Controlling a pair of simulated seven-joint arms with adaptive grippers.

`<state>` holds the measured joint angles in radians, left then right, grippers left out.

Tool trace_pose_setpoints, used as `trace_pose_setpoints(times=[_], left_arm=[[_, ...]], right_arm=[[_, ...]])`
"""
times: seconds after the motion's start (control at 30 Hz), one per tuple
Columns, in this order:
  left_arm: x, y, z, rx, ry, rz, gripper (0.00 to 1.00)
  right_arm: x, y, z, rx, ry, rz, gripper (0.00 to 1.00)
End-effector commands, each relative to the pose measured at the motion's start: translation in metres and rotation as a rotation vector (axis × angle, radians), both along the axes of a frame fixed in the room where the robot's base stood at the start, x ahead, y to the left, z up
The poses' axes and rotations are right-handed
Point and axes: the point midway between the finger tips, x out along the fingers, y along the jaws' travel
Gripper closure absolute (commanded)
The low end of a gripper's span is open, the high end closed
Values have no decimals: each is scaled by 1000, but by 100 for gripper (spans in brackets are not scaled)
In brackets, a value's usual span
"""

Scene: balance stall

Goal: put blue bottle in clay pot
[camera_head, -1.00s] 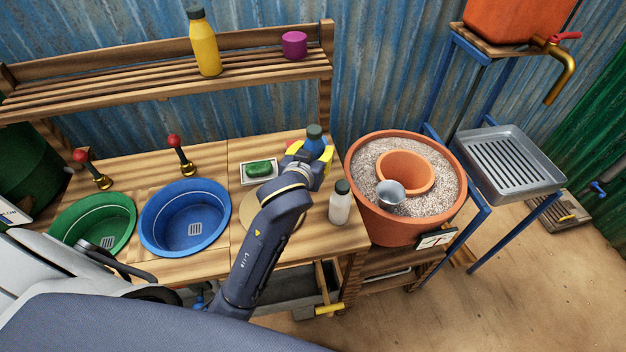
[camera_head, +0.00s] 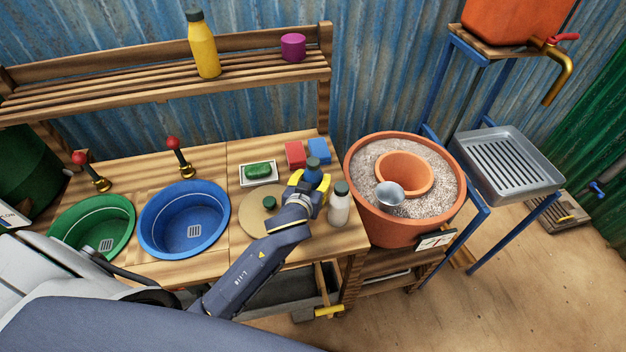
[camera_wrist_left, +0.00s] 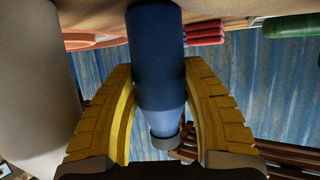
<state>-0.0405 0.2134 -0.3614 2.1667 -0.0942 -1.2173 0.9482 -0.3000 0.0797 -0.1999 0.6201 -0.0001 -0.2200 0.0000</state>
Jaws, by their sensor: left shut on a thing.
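The blue bottle (camera_head: 313,170) with a dark cap is upright between the yellow fingers of my left gripper (camera_head: 310,187), which is shut on it. In the left wrist view the blue bottle (camera_wrist_left: 157,65) shows between both fingers of the left gripper (camera_wrist_left: 160,105), upside down in the picture. I cannot tell whether its base touches the table. The clay pot (camera_head: 376,228) stands right of the table, filled with pale gravel around a smaller inner clay pot (camera_head: 405,172). My right gripper is not in view.
A white bottle (camera_head: 339,205) stands close right of the left gripper, towards the clay pot. A metal scoop (camera_head: 390,194) lies on the gravel beside the inner pot. Red (camera_head: 295,154) and blue (camera_head: 319,150) blocks and a soap dish (camera_head: 246,181) are behind.

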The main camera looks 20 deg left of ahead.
Motion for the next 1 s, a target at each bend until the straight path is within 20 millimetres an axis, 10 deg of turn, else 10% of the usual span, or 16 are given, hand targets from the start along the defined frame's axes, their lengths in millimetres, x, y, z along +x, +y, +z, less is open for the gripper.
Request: trace_pose_setpoints(times=[0.4, 0.43, 0.5, 1.0], left_arm=[[0, 0, -3, -1, -1, 0, 95], [0, 0, -3, 0, 0, 0, 49], [0, 0, -3, 0, 0, 0, 41], [-6, -1, 2, -1, 1, 0, 31]], right_arm=[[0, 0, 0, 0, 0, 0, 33], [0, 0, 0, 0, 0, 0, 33], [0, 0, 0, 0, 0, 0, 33], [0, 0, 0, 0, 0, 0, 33]])
